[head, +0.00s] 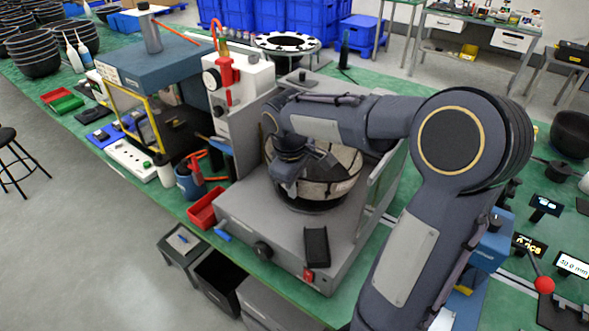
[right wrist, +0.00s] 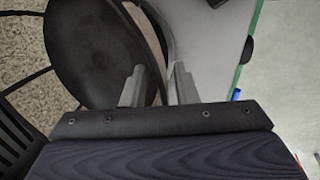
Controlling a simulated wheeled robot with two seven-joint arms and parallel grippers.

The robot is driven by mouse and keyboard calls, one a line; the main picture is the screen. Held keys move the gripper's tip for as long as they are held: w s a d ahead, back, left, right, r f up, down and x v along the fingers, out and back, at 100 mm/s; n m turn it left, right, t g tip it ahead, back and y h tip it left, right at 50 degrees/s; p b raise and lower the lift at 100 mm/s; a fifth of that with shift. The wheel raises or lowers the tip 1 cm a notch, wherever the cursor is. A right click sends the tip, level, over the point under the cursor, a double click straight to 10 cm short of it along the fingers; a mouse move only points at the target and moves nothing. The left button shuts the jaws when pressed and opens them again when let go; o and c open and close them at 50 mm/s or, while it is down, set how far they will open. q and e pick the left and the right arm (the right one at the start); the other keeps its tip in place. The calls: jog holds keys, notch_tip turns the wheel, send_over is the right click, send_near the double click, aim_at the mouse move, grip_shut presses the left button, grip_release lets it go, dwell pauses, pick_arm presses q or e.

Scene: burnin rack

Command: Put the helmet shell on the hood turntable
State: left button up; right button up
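In the right wrist view a black bowl-like shell (right wrist: 92,45) lies below the gripper. The two fingers of the right gripper (right wrist: 160,82) stand apart at its rim, with a gap between them. Whether they touch the shell is unclear. The turntable surface is mostly hidden. My left gripper is not in view.
A red bin (head: 207,207) stands left of the machine's grey base (head: 290,236). A white upright unit (head: 240,92) rises behind it. Stacks of black shells (head: 33,55) stand far left. Displays and a red-knobbed lever (head: 544,285) are at right.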

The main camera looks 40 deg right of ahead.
notch_tip(320, 180, up, 12)
jog(key=a, duration=0.2)
jog(key=s+a+f+m+t+y, duration=0.2)
jog(key=s+a+f, duration=0.3)
jog(key=s, duration=0.3)
jog(key=s+a+f+m+t+y, duration=0.3)
jog(key=s+a+f, duration=0.2)
jog(key=s+a, duration=0.2)
jog(key=shift+s+a+f+m+y+p, duration=0.15)
jog(key=shift+s+f+m+y+p, duration=0.2)
jog(key=shift+s, duration=0.75)
